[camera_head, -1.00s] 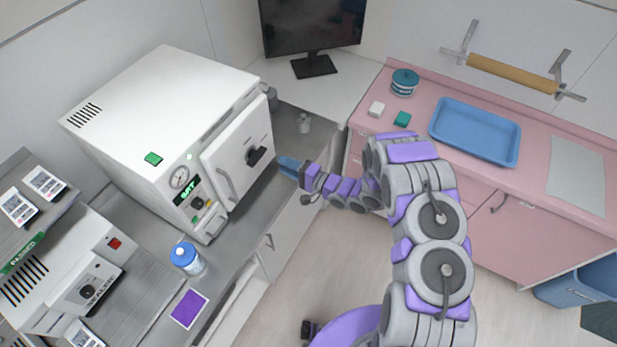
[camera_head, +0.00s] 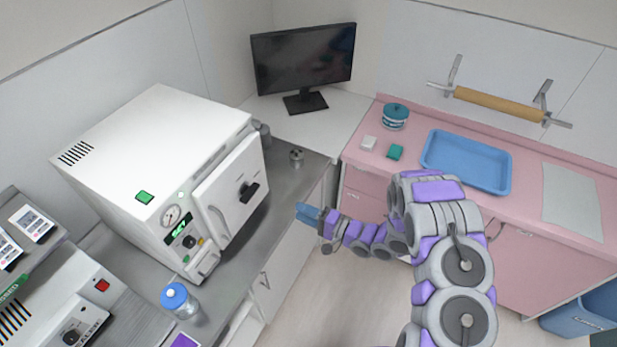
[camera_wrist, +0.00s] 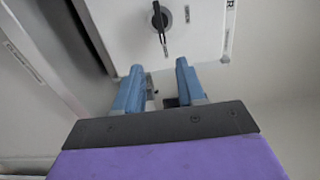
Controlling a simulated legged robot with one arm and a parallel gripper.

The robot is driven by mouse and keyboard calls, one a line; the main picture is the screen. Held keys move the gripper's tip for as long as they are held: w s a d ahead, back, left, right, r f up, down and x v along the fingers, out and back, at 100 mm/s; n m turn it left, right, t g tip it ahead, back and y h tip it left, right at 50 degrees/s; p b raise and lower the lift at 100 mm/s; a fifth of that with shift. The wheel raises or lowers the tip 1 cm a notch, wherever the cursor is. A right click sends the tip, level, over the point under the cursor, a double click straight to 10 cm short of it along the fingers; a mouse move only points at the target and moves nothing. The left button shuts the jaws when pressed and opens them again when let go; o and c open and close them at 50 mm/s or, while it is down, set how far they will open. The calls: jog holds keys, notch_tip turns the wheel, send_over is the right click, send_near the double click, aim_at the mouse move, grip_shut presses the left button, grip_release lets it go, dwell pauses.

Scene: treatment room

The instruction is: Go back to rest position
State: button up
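My gripper (camera_head: 308,214) has blue fingers and sits at the end of my grey and purple arm, just right of the grey counter's edge and in front of the autoclave door. In the wrist view my gripper (camera_wrist: 160,88) has its two fingers spread apart with nothing between them. Beyond the fingertips is the white autoclave door (camera_wrist: 190,35) with its dark knob. The arm reaches out from the lower right of the head view and is bent.
The white autoclave (camera_head: 150,150) stands on the grey counter (camera_head: 285,185), its door seemingly closed. A blue-capped bottle (camera_head: 180,300) stands before it. A pink counter (camera_head: 365,165) with a blue tray (camera_head: 465,162) is at the right, a monitor (camera_head: 303,60) behind. Floor between counters looks clear.

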jog(key=w+d+n+t+h+b, duration=0.25)
jog(key=w+d+h+b, duration=0.25)
jog(key=w+d+h, duration=0.65)
jog(key=s+d+r+g+h+b, duration=0.1)
jog(key=s+d+r+h+b, duration=0.15)
jog(key=d, duration=0.55)
jog(key=s+d+r+h+b, duration=0.1)
jog(key=s+d+r+h, duration=0.3)
jog(key=d, duration=0.4)
jog(key=s+d+r+g+h+b, duration=0.25)
jog(key=s+g+b, duration=0.2)
jog(key=s, duration=1.15)
jog(key=s+a+n+g+y+b, duration=0.1)
jog(key=s+a, duration=0.4)
jog(key=s, duration=0.8)
jog(key=s+a+n+g+y+b, duration=0.1)
jog(key=s+a+g+y+b, duration=0.1)
jog(key=s, duration=1.1)
jog(key=a+g+y, duration=0.1)
jog(key=a+g, duration=0.1)
jog(key=a, duration=0.1)
jog(key=shift+r+g+b, duration=0.4)
